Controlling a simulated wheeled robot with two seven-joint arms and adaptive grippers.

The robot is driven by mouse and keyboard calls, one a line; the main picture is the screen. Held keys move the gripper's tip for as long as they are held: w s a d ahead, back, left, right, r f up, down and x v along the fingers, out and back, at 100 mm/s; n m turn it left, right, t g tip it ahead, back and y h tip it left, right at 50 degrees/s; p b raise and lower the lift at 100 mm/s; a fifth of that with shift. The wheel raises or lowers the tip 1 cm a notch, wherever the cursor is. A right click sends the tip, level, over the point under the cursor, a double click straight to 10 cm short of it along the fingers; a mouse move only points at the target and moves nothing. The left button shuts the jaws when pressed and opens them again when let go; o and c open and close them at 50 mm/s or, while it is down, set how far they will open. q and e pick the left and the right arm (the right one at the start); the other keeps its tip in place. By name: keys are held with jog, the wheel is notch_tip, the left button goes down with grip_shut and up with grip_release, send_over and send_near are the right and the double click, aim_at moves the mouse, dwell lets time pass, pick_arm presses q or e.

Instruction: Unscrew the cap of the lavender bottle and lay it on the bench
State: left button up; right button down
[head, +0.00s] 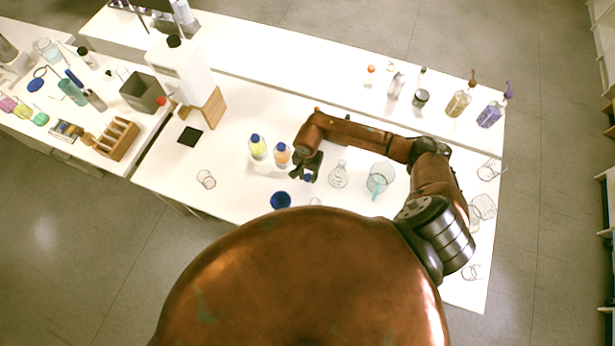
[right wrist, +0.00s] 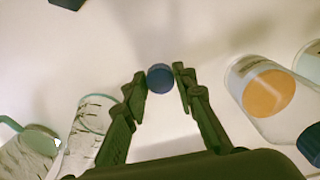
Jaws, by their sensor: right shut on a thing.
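My right gripper (head: 306,172) is low over the bench (head: 235,205), just right of the orange bottle (head: 282,155). In the right wrist view its fingertips (right wrist: 160,80) are shut on a small dark blue cap (right wrist: 160,78). No bottle body shows beneath the cap, only pale bench; I cannot tell whether the cap touches it. The orange bottle shows in the right wrist view (right wrist: 268,92), with a blue cap on. I cannot make out a lavender bottle by the gripper. A violet bottle with a pump (head: 490,115) stands at the back right. My left gripper is not in view.
A yellow bottle (head: 257,147) stands left of the orange one. A blue dish (head: 280,200) sits nearer me. A glass flask (head: 338,176) and a beaker with a teal rod (head: 380,179) stand right of the gripper. The bench front between the dish and an empty glass (head: 206,179) is clear.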

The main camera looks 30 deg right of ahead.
aim_at(308, 177)
jog(key=shift+f, duration=0.75)
jog(key=shift+f, duration=0.2)
jog(key=c, duration=1.6)
grip_release()
jog(key=shift+r, duration=0.2)
notch_tip(308, 177, up, 12)
jog(key=shift+b, duration=0.65)
